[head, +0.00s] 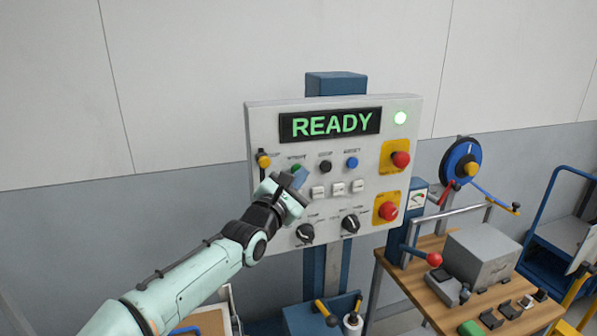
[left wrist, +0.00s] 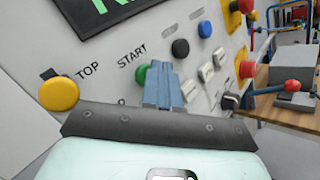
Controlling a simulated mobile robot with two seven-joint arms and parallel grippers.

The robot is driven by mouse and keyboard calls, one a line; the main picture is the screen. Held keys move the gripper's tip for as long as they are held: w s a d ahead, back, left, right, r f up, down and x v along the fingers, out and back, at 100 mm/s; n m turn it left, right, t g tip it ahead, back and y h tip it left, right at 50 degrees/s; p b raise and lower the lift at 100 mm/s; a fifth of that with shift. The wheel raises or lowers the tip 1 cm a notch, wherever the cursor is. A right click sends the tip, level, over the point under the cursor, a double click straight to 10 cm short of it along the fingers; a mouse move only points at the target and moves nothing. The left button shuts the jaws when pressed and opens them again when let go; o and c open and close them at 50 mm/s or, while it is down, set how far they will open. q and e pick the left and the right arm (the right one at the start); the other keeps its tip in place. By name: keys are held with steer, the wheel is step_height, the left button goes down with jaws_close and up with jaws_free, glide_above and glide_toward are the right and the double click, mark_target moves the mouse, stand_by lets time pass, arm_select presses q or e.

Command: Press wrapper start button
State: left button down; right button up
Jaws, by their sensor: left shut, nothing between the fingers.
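The grey control panel (head: 262,125) has a display reading READY in green letters. The green button (head: 296,167) sits under a label and is partly hidden behind my left gripper (head: 301,174). In the left wrist view the green button (left wrist: 141,76) shows beside the word START, just left of the blue fingertips (left wrist: 160,66). The fingers are shut together with nothing between them. I cannot tell whether they touch the panel or the button. My right gripper is not in view.
A yellow knob (head: 263,160) is left of the green button; black (head: 326,167) and blue (head: 352,162) buttons are to its right. Red mushroom buttons (head: 400,160) (head: 388,211) sit on yellow plates. Rotary knobs (head: 350,223) are below. A wooden bench (head: 425,292) stands right.

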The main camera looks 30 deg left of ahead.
arm_select(q)
steer(key=shift+w+a, duration=0.25)
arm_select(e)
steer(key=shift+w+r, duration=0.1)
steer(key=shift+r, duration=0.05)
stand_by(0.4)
arm_select(q)
steer(key=shift+s+d+b, duration=0.65)
steer(key=shift+d+b, duration=0.05)
steer(key=shift+b, duration=0.1)
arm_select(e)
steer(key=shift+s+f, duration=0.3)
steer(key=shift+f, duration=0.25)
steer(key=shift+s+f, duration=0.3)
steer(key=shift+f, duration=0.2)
